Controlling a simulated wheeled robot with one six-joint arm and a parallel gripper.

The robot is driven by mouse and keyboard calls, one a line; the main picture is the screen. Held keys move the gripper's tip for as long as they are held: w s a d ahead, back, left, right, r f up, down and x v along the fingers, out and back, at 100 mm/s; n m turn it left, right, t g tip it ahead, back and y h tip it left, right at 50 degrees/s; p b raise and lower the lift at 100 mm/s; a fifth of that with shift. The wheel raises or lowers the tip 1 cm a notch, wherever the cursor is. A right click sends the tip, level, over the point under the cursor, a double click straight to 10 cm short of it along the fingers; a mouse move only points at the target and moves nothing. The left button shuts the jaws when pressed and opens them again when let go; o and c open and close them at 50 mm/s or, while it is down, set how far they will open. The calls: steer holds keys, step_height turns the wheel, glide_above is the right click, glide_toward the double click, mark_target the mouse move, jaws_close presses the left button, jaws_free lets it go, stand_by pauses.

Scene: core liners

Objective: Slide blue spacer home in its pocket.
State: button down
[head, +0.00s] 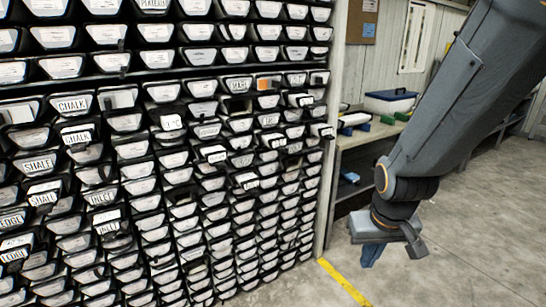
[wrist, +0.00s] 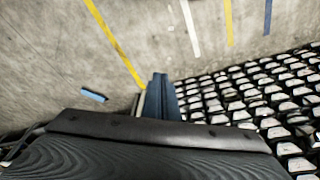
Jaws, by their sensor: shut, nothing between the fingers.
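My gripper (head: 369,258) hangs over the floor at the right of the head view, in front of the workbench, fingers shut and empty. Its blue-grey fingers also show in the wrist view (wrist: 158,90). I cannot identify the blue spacer for certain. A small blue object (head: 350,177) lies on the lower shelf of the bench, apart from my gripper. The wrist view shows a short blue piece (wrist: 93,95) left of the yellow line; I cannot tell if it is the same object. I cannot make out the spacer's pocket.
A tall rack of labelled black trays (head: 140,122) fills the left, with some labels sticking out. The bench (head: 352,152) holds coloured blocks (head: 355,119) and a blue-and-white box (head: 390,101). A yellow floor line (head: 345,283) runs beside the rack. Floor at the right is clear.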

steer(key=w+a+r+n+t+y+p, duration=0.1)
steer(key=w+a+r+n+t, duration=0.2)
steer(key=w, duration=0.6)
steer(key=w+a+r+n+t+y+p, duration=0.15)
steer(key=w+t, duration=0.25)
steer(key=w, duration=0.5)
steer(key=w+a+r+n+t+y, duration=0.1)
steer(key=w+a+r+t+y, duration=0.1)
steer(key=w+a+r+y, duration=0.2)
steer(key=w+a+r+n+t+y, duration=0.2)
steer(key=w+a+r, duration=0.4)
steer(key=a, duration=0.5)
steer(key=shift+a+t+y, duration=0.3)
steer(key=shift+t+y, duration=0.2)
steer(key=shift+y, duration=0.35)
steer(key=shift+w+n, duration=0.1)
steer(key=shift+n, duration=0.15)
steer(key=b+x, duration=0.4)
steer(key=x, duration=0.6)
steer(key=shift+w+a, duration=0.25)
steer(key=shift+w, duration=0.05)
stand_by(2.3)
